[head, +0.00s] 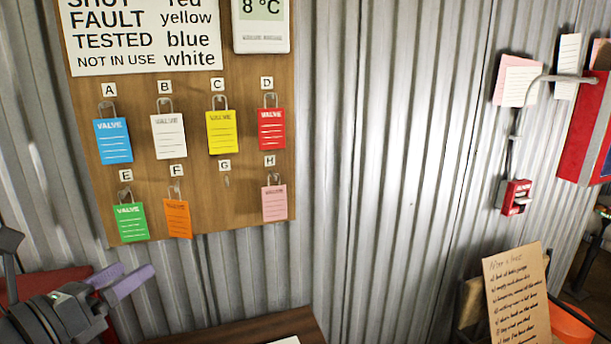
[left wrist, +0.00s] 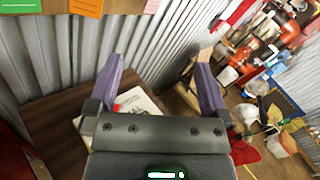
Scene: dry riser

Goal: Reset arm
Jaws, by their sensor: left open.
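My left gripper (head: 136,274) is at the lower left of the head view, below the tag board. Its two purple fingers are apart with nothing between them. In the left wrist view the open fingers (left wrist: 160,66) point towards the corrugated wall, above a brown table (left wrist: 52,128). A white paper or booklet (left wrist: 142,102) with a red mark lies on that table, seen beyond and between the fingers. My right gripper shows in neither view.
A wooden board (head: 245,215) on the corrugated metal wall (head: 365,150) carries several coloured valve tags on lettered hooks; hook G is bare. A red box (head: 516,196) hangs at right. A handwritten cardboard sign (head: 517,297) stands low right. Clutter fills the wrist view's right side.

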